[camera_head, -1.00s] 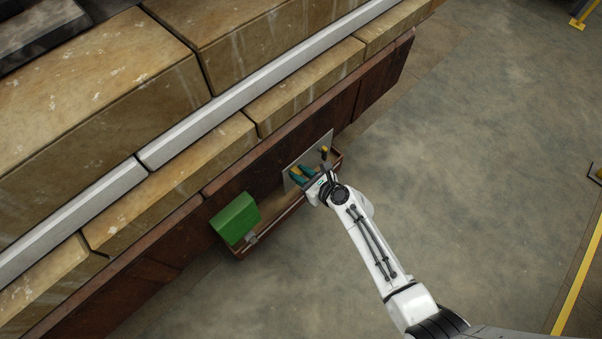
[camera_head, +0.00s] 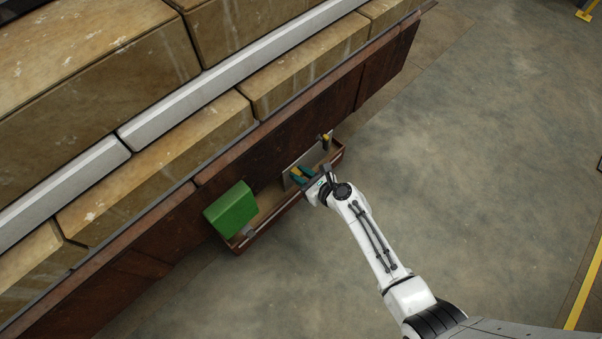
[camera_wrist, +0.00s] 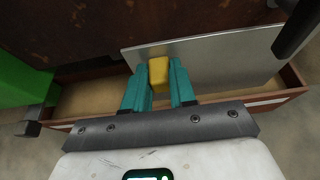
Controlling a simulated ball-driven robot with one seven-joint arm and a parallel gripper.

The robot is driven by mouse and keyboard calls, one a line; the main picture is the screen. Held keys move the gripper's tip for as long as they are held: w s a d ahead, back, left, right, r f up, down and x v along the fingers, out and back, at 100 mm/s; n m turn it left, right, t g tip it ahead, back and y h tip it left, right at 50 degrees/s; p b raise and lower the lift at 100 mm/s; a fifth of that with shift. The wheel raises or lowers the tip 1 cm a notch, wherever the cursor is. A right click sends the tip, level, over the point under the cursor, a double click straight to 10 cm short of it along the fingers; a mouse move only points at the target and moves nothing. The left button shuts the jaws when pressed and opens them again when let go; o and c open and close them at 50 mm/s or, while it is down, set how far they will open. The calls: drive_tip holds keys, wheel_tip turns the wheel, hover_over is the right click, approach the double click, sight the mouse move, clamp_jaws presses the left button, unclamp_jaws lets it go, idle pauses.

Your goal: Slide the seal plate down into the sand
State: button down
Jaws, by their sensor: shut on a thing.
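The seal plate (camera_wrist: 222,62) is a flat grey metal sheet with a yellow grip block (camera_wrist: 158,72) on its near face. It stands upright in the wrist view, and its lower edge is at the sand trough (camera_wrist: 285,93). I cannot tell how deep the edge is in the sand (camera_wrist: 90,100). My gripper (camera_wrist: 159,85) has teal fingers shut on the yellow block. In the head view the plate (camera_head: 310,150) stands against the dark red wall, with my gripper (camera_head: 302,174) on its near side.
A green block (camera_head: 231,210) sits at the left end of the trough (camera_head: 262,232). A rust-brown wall (camera_head: 270,140) with tan blocks (camera_head: 150,155) above runs behind. A dark handle (camera_wrist: 297,28) shows at right. The floor (camera_head: 470,180) on the right is clear.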

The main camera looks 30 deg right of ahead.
drive_tip(key=c, duration=0.9)
unclamp_jaws()
drive_tip(key=shift+s+r, duration=0.1)
drive_tip(key=shift+p+v, duration=2.35)
drive_tip(key=shift+v, duration=3)
